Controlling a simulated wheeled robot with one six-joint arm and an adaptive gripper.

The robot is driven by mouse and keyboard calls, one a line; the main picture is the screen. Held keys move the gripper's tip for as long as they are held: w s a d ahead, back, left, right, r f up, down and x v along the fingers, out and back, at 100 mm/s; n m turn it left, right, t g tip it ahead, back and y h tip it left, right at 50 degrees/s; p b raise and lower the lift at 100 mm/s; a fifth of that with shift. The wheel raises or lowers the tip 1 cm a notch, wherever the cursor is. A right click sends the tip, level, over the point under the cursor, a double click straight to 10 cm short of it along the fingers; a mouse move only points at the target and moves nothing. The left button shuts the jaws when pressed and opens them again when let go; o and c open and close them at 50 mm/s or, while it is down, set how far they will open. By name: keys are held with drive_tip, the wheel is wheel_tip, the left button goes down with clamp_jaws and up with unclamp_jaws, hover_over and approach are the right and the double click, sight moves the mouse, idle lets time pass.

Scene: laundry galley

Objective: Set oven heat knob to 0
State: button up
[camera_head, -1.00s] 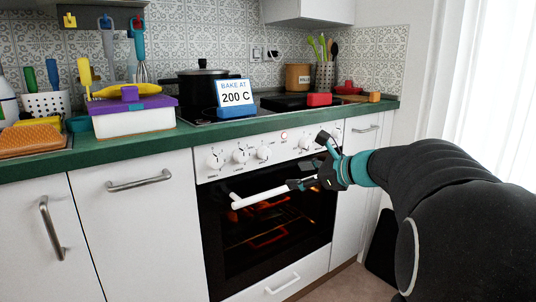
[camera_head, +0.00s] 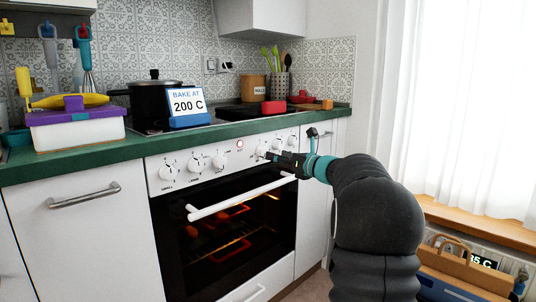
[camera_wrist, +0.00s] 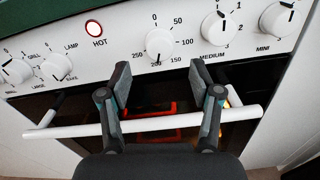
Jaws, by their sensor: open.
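The oven heat knob (camera_wrist: 159,43) is white and round, in the middle of the wrist view, with a printed scale from 0 to 250. Its dark pointer mark is at the bottom, near 200; the 0 is at the top. In the head view the heat knob (camera_head: 262,152) is partly hidden by my gripper. My gripper (camera_wrist: 160,82) is open and empty, its two fingers spread below the knob on either side, not visibly touching it. In the head view my gripper (camera_head: 272,157) is at the control panel, above the right end of the oven handle.
The white oven handle (camera_wrist: 185,120) crosses below the knob, behind my fingers. A lit red HOT lamp (camera_wrist: 94,28) is left of the knob. Neighbouring knobs are the MEDIUM knob (camera_wrist: 217,28) and the LAMP knob (camera_wrist: 55,69). A sign (camera_head: 187,103) reads BAKE AT 200 C.

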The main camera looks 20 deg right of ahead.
sight(265, 152)
drive_tip(key=shift+x, duration=2.7)
drive_tip(key=shift+c, duration=0.2)
drive_tip(key=c, duration=1.1)
